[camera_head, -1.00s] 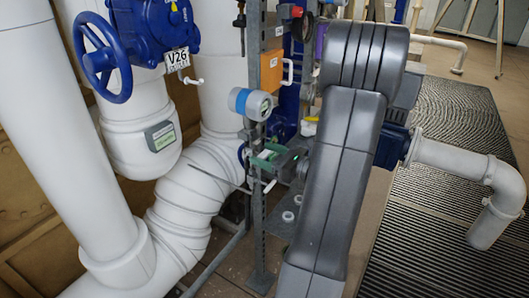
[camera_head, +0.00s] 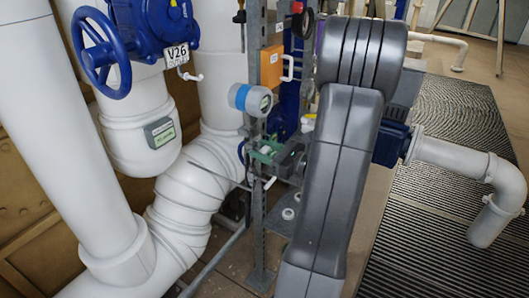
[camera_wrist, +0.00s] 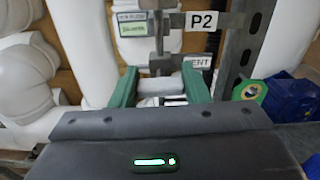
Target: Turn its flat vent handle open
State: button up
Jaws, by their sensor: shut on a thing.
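My gripper (camera_wrist: 158,88) shows in the wrist view with its two green fingers on either side of a pale grey piece (camera_wrist: 160,86), which I take to be the flat vent handle. The gripper is shut on it. A partly hidden label ending in "ENT" (camera_wrist: 197,62) is just behind the right finger. In the head view my gripper (camera_head: 264,151) is at the grey upright post, below the blue-capped gauge (camera_head: 250,99). The handle's exact angle is hidden by the fingers there.
A P2 plate (camera_wrist: 202,20) and a perforated post (camera_wrist: 241,42) stand close behind the gripper. White pipes (camera_head: 186,195) fill the left. A blue handwheel (camera_head: 101,52) is at upper left. An orange box (camera_head: 271,67) is on the post above.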

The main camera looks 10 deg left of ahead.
jog(key=n+b, duration=0.2)
jog(key=b, duration=0.1)
jog(key=n+b, duration=0.1)
jog(key=shift+s+f+n, duration=0.1)
jog(key=shift+f+n, duration=0.15)
jog(key=shift+n, duration=0.05)
jog(key=n+b, duration=0.3)
jog(key=b, duration=0.1)
jog(key=shift+r, duration=0.2)
jog(key=o, duration=1)
jog(key=v, duration=1.4)
jog(key=shift+a+b, duration=0.1)
jog(key=shift+b, duration=0.25)
jog(key=shift+r, duration=0.1)
